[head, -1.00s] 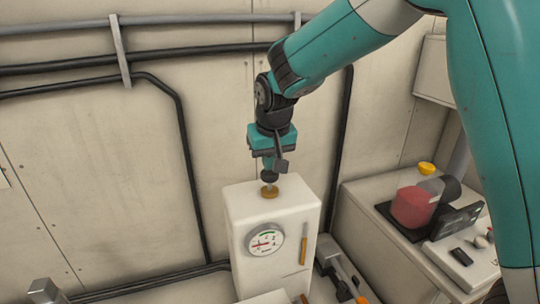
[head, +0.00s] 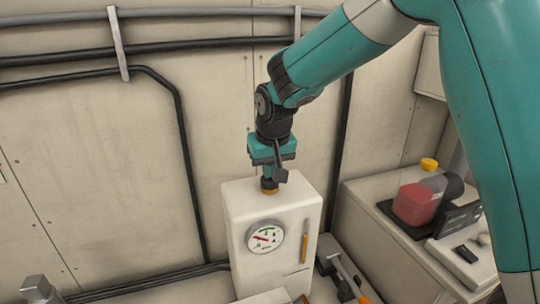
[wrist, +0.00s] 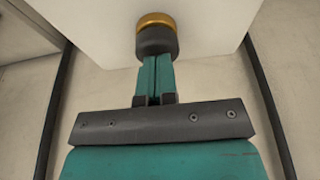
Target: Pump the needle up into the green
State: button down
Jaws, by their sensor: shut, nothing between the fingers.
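A white pump box (head: 245,215) stands by the wall, with a round dial gauge (head: 265,237) on its front. The gauge's red needle points up and to the left, below a green band at the top of the dial. A dark plunger knob (head: 269,184) sits low against a brass collar (head: 270,190) on top of the box. The wrist view shows the knob (wrist: 156,42) close to the brass collar (wrist: 155,20). My gripper (head: 268,175) is shut and empty, directly above the knob, its fingertips appearing to touch it.
Black pipes (head: 180,125) run along the wall.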

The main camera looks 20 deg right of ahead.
notch_tip(320, 180, up, 4)
jog(key=p, duration=0.3)
jog(key=shift+r+p, duration=0.15)
jog(key=shift+p, duration=0.15)
jog(key=shift+a+r+b, duration=0.1)
jog(key=shift+r+b, duration=0.25)
jog(key=shift+b, duration=0.15)
jog(key=b+v, duration=0.2)
jog(key=v, duration=0.7)
jog(key=shift+b, duration=0.35)
jog(key=b+v, duration=0.2)
jog(key=v, duration=0.1)
jog(key=shift+w+a+r+b, duration=0.1)
jog(key=shift+a+r+b, duration=0.1)
jog(key=shift+a+b, duration=0.1)
jog(key=shift+d, duration=0.2)
